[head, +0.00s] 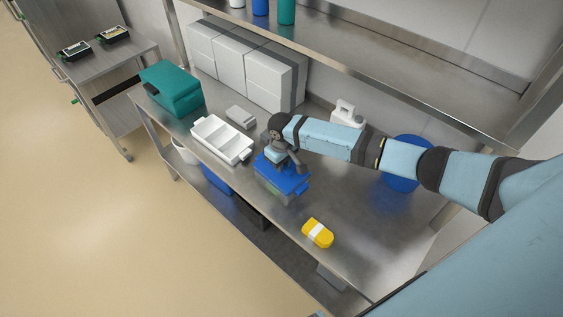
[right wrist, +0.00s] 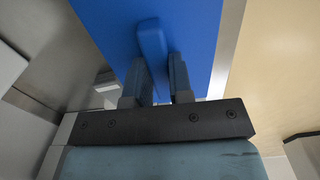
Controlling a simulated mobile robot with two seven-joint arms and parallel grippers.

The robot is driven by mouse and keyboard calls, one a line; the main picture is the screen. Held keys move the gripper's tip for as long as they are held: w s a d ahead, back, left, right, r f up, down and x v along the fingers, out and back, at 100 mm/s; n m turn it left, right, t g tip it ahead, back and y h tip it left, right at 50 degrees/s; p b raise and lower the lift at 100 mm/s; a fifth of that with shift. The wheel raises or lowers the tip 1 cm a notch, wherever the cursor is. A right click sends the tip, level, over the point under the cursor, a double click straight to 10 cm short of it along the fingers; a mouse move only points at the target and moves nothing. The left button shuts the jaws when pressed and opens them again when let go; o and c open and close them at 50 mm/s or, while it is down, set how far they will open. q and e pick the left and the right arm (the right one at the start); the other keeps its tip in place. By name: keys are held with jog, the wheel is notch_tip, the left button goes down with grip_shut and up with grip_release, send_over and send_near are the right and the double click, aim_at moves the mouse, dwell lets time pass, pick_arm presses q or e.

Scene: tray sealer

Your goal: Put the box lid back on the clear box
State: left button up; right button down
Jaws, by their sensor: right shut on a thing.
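The blue box lid (head: 283,178) is over the clear box (head: 274,192) near the front edge of the steel table. My right gripper (head: 291,166) reaches down to the lid from above. In the right wrist view the fingers (right wrist: 158,72) are shut on the raised blue handle (right wrist: 151,38) of the lid (right wrist: 195,28). Only the lower front of the clear box shows below the lid. I cannot tell whether the lid touches the rim all round. My left gripper is out of view.
A white divided tray (head: 221,139) stands left of the box, with a teal case (head: 171,88) beyond it. A yellow item (head: 317,232) lies to the right near the front edge. White cartons (head: 246,68) stand behind under a shelf (head: 400,75). The table right of the box is mostly clear.

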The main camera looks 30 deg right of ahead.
jog(key=c, duration=0.9)
grip_release()
jog(key=shift+c, duration=0.2)
jog(key=c, duration=0.3)
notch_tip(320, 180, up, 4)
jog(key=p, duration=0.4)
jog(key=shift+f, duration=0.25)
jog(key=shift+r+p, duration=0.85)
jog(key=shift+p, duration=0.05)
jog(key=shift+r+p, duration=0.95)
jog(key=shift+p, duration=0.15)
jog(key=shift+f, duration=0.1)
